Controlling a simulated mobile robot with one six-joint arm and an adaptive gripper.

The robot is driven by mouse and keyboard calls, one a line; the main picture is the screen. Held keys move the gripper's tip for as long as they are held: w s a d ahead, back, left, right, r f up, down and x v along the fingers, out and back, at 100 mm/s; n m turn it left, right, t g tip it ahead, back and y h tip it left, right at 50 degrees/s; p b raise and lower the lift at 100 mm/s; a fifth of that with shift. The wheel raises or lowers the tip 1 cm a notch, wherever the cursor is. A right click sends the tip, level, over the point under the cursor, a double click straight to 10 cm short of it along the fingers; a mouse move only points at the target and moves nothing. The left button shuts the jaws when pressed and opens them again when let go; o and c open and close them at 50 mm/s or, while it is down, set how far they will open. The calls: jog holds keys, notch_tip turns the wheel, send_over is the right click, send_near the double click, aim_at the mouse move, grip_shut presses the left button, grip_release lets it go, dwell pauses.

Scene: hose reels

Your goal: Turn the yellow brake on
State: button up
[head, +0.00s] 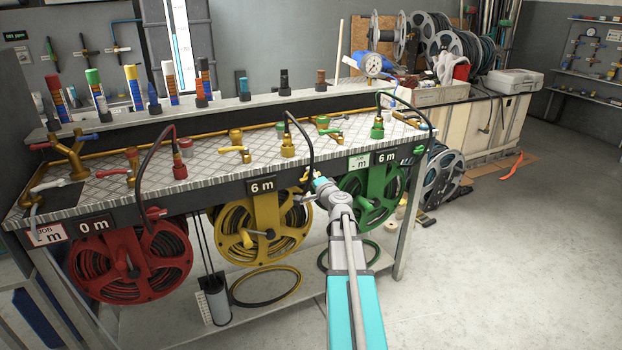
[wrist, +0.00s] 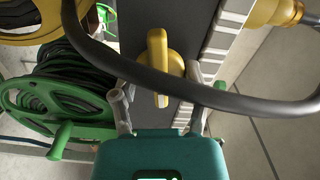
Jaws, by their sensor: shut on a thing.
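The yellow brake (wrist: 157,50) is a small yellow lever on the dark front panel, near the top middle of the wrist view. My gripper (wrist: 160,88) has a grey finger on either side of the lever and is shut on it. In the head view my gripper (head: 311,194) is at the panel's front edge, right of the "6 m" label of the yellow reel (head: 240,238). There it mostly hides the brake. A black hose (wrist: 200,93) crosses the wrist view close by the fingers and covers part of the lever.
The red reel (head: 130,260) hangs to the left and the green reel (head: 372,195) to the right, close beside my gripper. Hoses loop down from the bench top (head: 210,160).

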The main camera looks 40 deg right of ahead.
jog(key=shift+m, duration=1.1)
jog(key=o, duration=1.1)
jog(key=shift+s, duration=0.1)
jog(key=v, duration=1.1)
jog(key=shift+s+a, duration=0.2)
jog(key=shift+s, duration=0.15)
jog(key=shift+f, duration=0.1)
